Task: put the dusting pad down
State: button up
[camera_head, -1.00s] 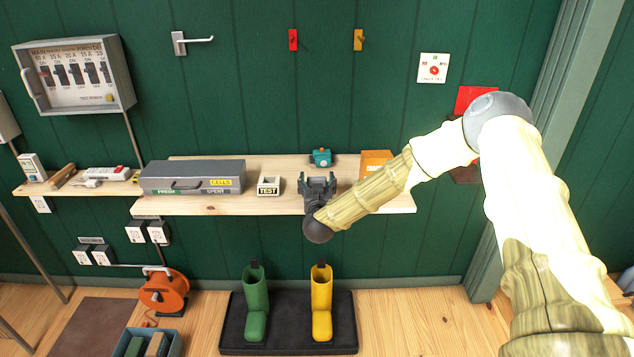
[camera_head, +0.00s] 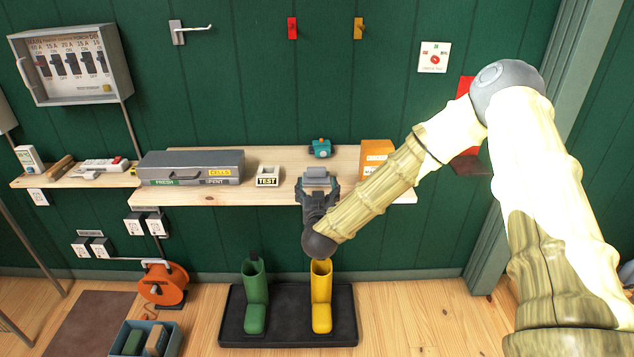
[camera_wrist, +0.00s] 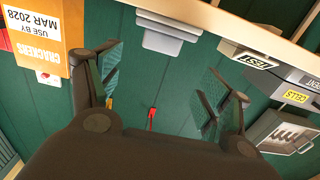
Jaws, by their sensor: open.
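The dusting pad appears to be the small grey block (camera_head: 316,171) on the wooden shelf (camera_head: 220,193), near its front edge. In the wrist view it shows as a grey-white slab (camera_wrist: 170,40) at the shelf's edge, beyond my fingertips. My gripper (camera_head: 318,188) is just in front of the pad, low at the shelf's front edge. In the wrist view its two fingers (camera_wrist: 160,85) are spread wide with nothing between them. The pad's underside and its exact contact with the shelf are hard to make out.
An orange crackers box (camera_head: 376,158) stands right of the pad. A TEST box (camera_head: 267,176) and a grey cells case (camera_head: 190,167) are to the left. Green boot (camera_head: 255,300) and yellow boot (camera_head: 321,300) stand below.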

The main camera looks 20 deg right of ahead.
jog(key=shift+v, duration=1.35)
jog(key=s+a+f+n+g+y, duration=0.2)
jog(key=s+a+f+g+y, duration=0.15)
jog(key=s+f, duration=0.8)
jog(key=s+a+f+n+g+y, duration=0.15)
jog(key=s+a+f+g, duration=0.25)
jog(key=s+f, duration=0.75)
jog(key=s+d+f+g, duration=0.2)
jog(key=s+f+g, duration=0.1)
jog(key=s, duration=0.6)
jog(key=s+d+f+g, duration=0.2)
jog(key=s+f, duration=0.3)
jog(key=s, duration=0.5)
jog(key=s+d+f+g, duration=0.2)
jog(key=s+f+g, duration=0.2)
jog(key=s, duration=0.5)
jog(key=shift+s+m+g, duration=0.35)
jog(key=shift+d, duration=0.1)
jog(key=shift+c, duration=0.2)
